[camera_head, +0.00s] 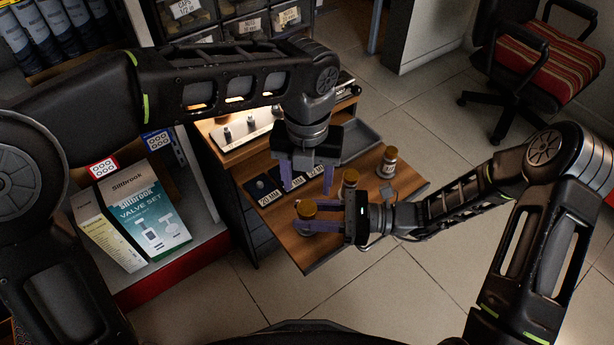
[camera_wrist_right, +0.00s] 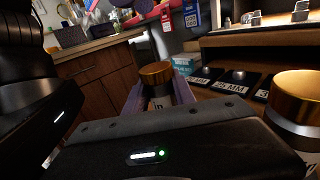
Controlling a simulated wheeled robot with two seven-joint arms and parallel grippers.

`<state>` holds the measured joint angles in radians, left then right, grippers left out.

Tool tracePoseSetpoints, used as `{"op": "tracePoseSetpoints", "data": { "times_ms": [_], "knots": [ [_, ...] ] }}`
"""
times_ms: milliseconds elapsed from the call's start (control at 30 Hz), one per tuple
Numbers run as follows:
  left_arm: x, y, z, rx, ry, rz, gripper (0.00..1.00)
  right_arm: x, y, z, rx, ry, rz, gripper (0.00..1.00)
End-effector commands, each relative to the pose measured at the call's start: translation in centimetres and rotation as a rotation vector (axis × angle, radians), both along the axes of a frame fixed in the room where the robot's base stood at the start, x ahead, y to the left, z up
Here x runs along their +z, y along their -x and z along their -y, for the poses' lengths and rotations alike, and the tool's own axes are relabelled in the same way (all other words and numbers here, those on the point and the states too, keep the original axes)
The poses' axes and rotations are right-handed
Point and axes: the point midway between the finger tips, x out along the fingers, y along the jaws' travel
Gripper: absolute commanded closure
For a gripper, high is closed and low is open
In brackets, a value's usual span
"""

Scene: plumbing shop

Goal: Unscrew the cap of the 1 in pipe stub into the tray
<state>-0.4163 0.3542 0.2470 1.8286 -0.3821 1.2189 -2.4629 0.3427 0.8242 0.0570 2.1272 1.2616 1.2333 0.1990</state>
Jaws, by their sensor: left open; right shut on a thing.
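Three pipe stubs with orange-brown caps are at the right side of the wooden bench: a near one (camera_head: 306,211), a middle one (camera_head: 348,181) and a far one (camera_head: 387,160). My right gripper (camera_head: 322,218) is shut around the near stub, below its cap. In the right wrist view this cap (camera_wrist_right: 155,72) stands upright between the purple fingers; the label below is mostly hidden, so I cannot read its size. My left gripper (camera_head: 307,180) is open, pointing down above the bench behind the near stub, with nothing between its fingers. The grey tray (camera_head: 362,143) lies behind it, partly hidden.
Black size cards (camera_head: 262,187) lie left of the stubs; one reads 20 MM. A lit shelf with small metal fittings (camera_head: 240,128) is at the back. A Valve Set box (camera_head: 145,225) stands at the left. Another capped stub (camera_wrist_right: 297,105) is close right in the wrist view.

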Motion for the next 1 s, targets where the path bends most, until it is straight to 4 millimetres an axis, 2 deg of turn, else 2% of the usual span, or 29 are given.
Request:
{"op": "tracePoseSetpoints", "data": {
  "times_ms": [500, 633, 900, 1000],
  "knots": [
    [-6.7, 0.1, 0.0, 0.001, -0.001, -0.003, 0.45, 0.0, 0.0, 0.0, 0.0, 0.001, -0.001, 1.0],
    [-7.5, 0.1, -0.1, 0.001, -0.001, -0.002, 0.45, 0.0, 0.0, 0.0, 0.0, 0.001, -0.001, 1.0],
    [-7.6, 0.1, 0.0, 0.001, -0.001, -0.001, 0.45, 0.0, 0.0, 0.0, 0.0, 0.001, -0.001, 1.0],
    [-7.6, 0.1, 0.0, 0.001, -0.001, -0.001, 0.53, 0.0, 0.0, 0.0, 0.0, 0.001, -0.001, 1.0]
  ]
}}
